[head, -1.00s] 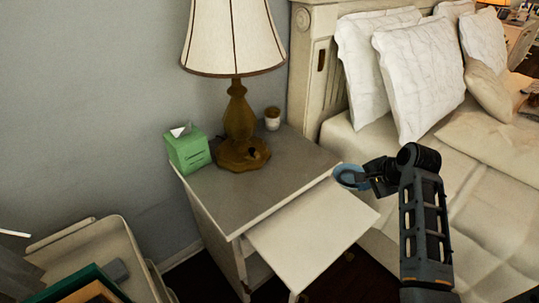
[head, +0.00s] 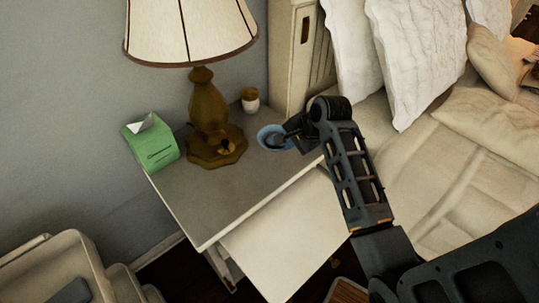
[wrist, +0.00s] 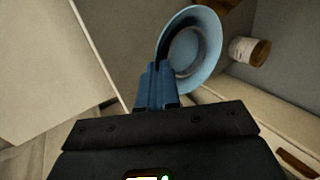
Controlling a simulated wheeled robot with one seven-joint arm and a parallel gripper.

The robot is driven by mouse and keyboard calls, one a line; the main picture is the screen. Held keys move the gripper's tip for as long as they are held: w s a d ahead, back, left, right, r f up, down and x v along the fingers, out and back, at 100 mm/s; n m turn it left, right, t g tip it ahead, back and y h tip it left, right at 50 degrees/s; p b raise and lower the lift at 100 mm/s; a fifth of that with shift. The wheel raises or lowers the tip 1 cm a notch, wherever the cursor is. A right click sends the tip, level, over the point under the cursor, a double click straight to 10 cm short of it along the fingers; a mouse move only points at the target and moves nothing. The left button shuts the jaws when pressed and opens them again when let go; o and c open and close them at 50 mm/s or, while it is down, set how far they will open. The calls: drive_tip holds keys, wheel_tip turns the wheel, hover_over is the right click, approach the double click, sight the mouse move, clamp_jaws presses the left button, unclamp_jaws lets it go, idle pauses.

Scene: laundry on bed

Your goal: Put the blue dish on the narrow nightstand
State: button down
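The blue dish (head: 268,138) is a small round bowl at the back right part of the nightstand (head: 205,200) in the head view. My gripper (head: 286,138) reaches in from the right and is shut on the dish's rim. The wrist view shows the fingers (wrist: 158,80) at the near left edge of the dish (wrist: 196,48). The dish is over the grey nightstand top, right of the lamp base. I cannot tell whether it touches the top. The fingers hide part of its rim.
The lamp (head: 212,115), a green tissue box (head: 150,145) and a small white cup with a brown top (head: 250,99) stand on the nightstand. A white pull-out board (head: 290,235) extends at its front. The bed (head: 455,170) is at right. The front of the top is clear.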

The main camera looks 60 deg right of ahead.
sight(273, 149)
drive_tip(key=w+f, duration=0.1)
drive_tip(key=w+a, duration=0.1)
drive_tip(key=w+a+f, duration=0.1)
drive_tip(key=w, duration=0.1)
drive_tip(key=shift+f, duration=0.35)
drive_tip(key=shift+a+f, duration=0.1)
drive_tip(key=shift+f, duration=1.9)
drive_tip(key=shift+f, duration=0.2)
drive_tip(key=c, duration=1.4)
unclamp_jaws()
drive_tip(key=shift+o, duration=0.2)
